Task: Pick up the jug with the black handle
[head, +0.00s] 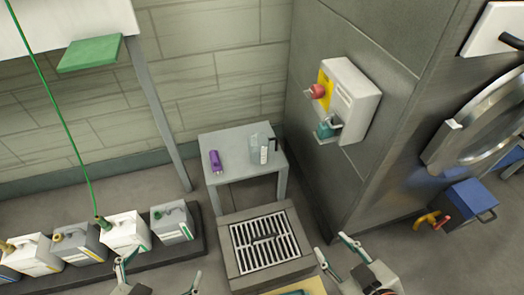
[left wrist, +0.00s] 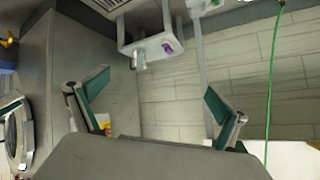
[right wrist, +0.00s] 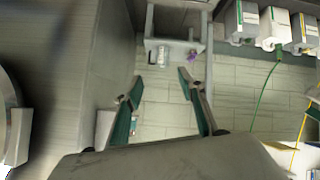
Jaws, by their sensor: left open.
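The clear jug with the black handle (head: 262,149) stands upright near the right side of a small grey table (head: 230,140). Its handle is on its right side in the head view. The jug also shows in the left wrist view (left wrist: 140,63) and the right wrist view (right wrist: 163,56). My left gripper (head: 158,272) is open and empty at the bottom of the head view, well short of the table. My right gripper (head: 332,245) is open and empty at the lower right, also apart from the jug.
A purple bottle (head: 215,161) lies on the table left of the jug. A floor drain grate (head: 264,241) is in front. Several white and grey containers (head: 125,232) stand at left. A wall box (head: 347,98) with red and teal fittings hangs at right. A blue box (head: 466,203) is further right.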

